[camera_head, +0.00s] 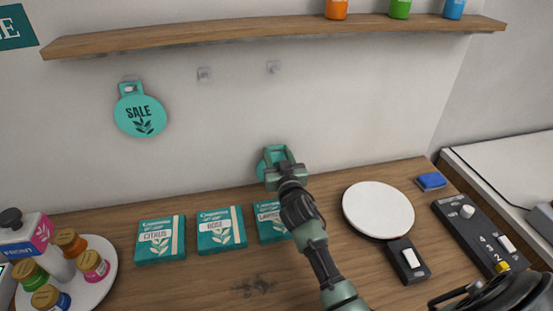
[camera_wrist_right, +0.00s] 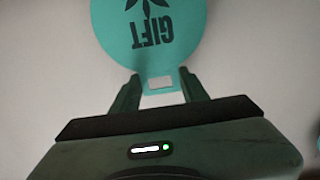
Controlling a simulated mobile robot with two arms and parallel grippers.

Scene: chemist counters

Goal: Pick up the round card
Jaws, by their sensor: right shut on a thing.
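A round teal card marked GIFT (camera_wrist_right: 155,50) is at my right gripper (camera_wrist_right: 160,88), its slotted tab between the two fingers. The gripper is shut on this tab, and the card's disc extends beyond the fingertips. In the head view, my right gripper (camera_head: 278,160) is in front of the wall above the counter's back edge, and hides most of the GIFT card (camera_head: 262,170). A second round teal card, marked SALE (camera_head: 140,114), hangs on the wall at the left. My left gripper is not in view.
Two small hooks (camera_head: 204,74) are bare on the wall under a wooden shelf (camera_head: 200,35). Several teal boxes (camera_head: 221,230) lie on the counter below. A round white plate (camera_head: 378,209) is at the right, and a tray of bottles (camera_head: 103,262) at the left.

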